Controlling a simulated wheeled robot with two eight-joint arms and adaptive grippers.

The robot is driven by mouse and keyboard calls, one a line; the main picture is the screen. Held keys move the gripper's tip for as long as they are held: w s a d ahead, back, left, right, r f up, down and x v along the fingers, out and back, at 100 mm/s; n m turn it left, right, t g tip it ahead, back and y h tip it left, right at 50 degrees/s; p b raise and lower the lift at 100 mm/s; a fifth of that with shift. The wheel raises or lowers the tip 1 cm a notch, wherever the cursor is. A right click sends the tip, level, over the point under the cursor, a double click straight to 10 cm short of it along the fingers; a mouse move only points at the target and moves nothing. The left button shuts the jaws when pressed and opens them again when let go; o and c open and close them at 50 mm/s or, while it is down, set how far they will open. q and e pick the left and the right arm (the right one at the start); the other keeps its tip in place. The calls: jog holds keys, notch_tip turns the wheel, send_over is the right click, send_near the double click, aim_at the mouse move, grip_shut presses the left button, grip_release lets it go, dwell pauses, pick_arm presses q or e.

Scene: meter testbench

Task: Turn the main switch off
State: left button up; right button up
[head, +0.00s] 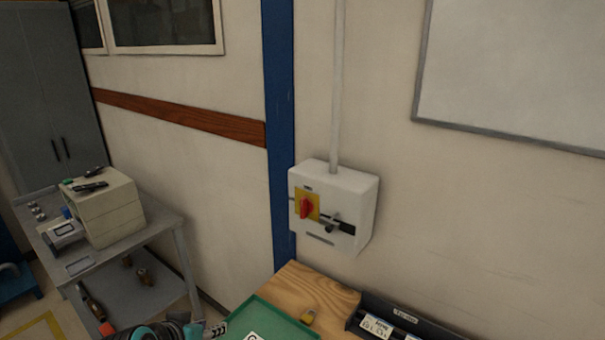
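The main switch is a pale grey box (352,192) on the wall, right of a blue post. On its front is a red rotary knob (306,207) on a yellow plate. The knob looks roughly upright, but its exact angle is hard to tell. A dark bar with a small grey and black part (335,223) sits right of the knob. My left gripper (212,329) shows at the bottom edge, partly cut off, below and left of the switch and well apart from it. Its fingers are too small and cropped to judge. My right gripper is out of view.
A grey cart (170,229) with a beige box (108,212) stands left. The wall before the switch is clear.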

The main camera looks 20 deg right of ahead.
pick_arm(q)
jog(key=w+d+r+m+h+p, duration=0.4)
jog(key=w+d+r+p, duration=0.6)
jog(key=w+d+r, duration=0.3)
jog(key=m+h+p, duration=0.2)
jog(key=p, duration=0.4)
send_near(301, 201)
jog(key=shift+t, duration=0.3)
jog(key=x, duration=0.8)
jog(key=shift+d+f, duration=0.25)
jog(key=shift+d, duration=0.1)
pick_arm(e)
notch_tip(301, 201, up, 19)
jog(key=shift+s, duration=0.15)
pick_arm(q)
grip_shut()
